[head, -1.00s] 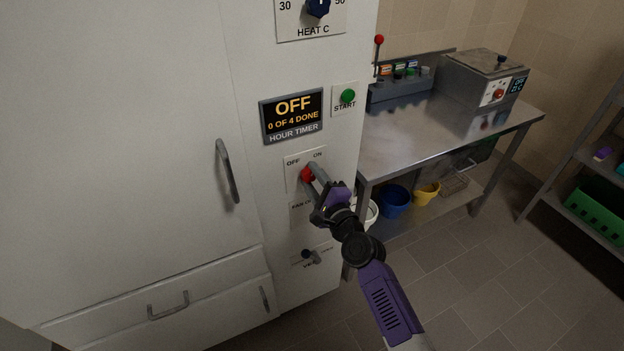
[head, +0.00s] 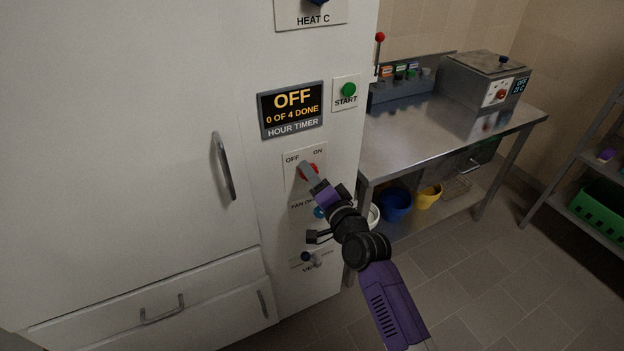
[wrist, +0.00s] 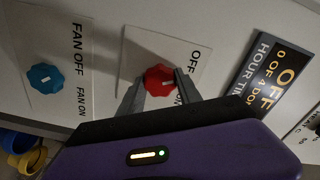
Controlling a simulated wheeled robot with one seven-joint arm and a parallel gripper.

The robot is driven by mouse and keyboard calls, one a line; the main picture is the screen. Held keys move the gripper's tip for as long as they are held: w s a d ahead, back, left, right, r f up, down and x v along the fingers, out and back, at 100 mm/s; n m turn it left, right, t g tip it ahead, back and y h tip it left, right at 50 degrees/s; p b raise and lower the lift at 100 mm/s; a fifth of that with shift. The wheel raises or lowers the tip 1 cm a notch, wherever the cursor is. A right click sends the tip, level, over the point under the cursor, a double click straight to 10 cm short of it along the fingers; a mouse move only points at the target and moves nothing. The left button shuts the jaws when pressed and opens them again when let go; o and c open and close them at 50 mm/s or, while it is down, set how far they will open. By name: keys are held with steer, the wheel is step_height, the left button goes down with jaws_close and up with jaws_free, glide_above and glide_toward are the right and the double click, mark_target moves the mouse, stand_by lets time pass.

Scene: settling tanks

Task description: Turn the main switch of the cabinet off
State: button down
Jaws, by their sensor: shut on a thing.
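The cabinet (head: 180,60) is tall and white, with a column of controls on its right part. Its main switch is a red knob (head: 312,170) on a white plate (head: 290,163) marked OFF at left and ON at right. In the wrist view the red knob (wrist: 159,80) sits between my gripper's two grey fingers. My gripper (head: 308,172) is shut on the knob and hides part of it in the head view. The timer display (head: 293,108) above reads OFF, 0 OF 4 DONE. The exact pointing of the knob is hard to tell.
Below the red knob is a blue fan knob (wrist: 45,79), and under that a dark vent knob (head: 308,257). A green START button (head: 348,89) is at upper right. A steel table (head: 430,140) stands right of the cabinet.

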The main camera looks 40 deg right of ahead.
steer(key=shift+f+n+b, duration=0.1)
steer(key=shift+n+b, duration=0.2)
steer(key=shift+n, duration=0.3)
steer(key=c, duration=0.8)
jaws_free()
steer(key=v, duration=0.7)
steer(key=shift+s+a+b, duration=0.15)
steer(key=shift+s+b, duration=0.25)
